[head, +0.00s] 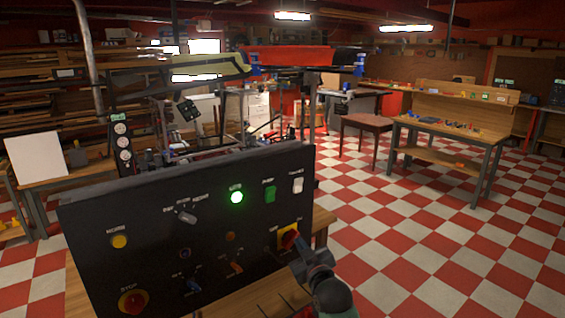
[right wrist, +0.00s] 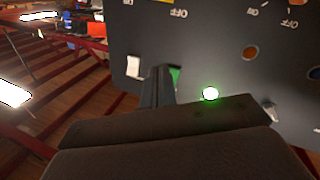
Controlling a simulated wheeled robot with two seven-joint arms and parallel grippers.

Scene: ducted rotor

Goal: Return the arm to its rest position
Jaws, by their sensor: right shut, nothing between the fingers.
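My right arm comes in from the lower right of the head view. Its gripper (head: 301,250) is in front of the lower right of a black control panel (head: 205,225), by a red and yellow rotary switch (head: 289,236) that it partly covers. In the right wrist view the dark fingers (right wrist: 158,85) are together and empty, with the panel behind them upside down. I cannot tell whether they touch the panel. My left gripper is not in view.
The panel carries a lit green lamp (head: 236,197), a green switch (head: 270,194), a white switch (head: 297,185), a yellow button (head: 119,241) and a red stop button (head: 133,301). Checkered floor (head: 400,245) lies open to the right; a workbench (head: 450,140) stands beyond.

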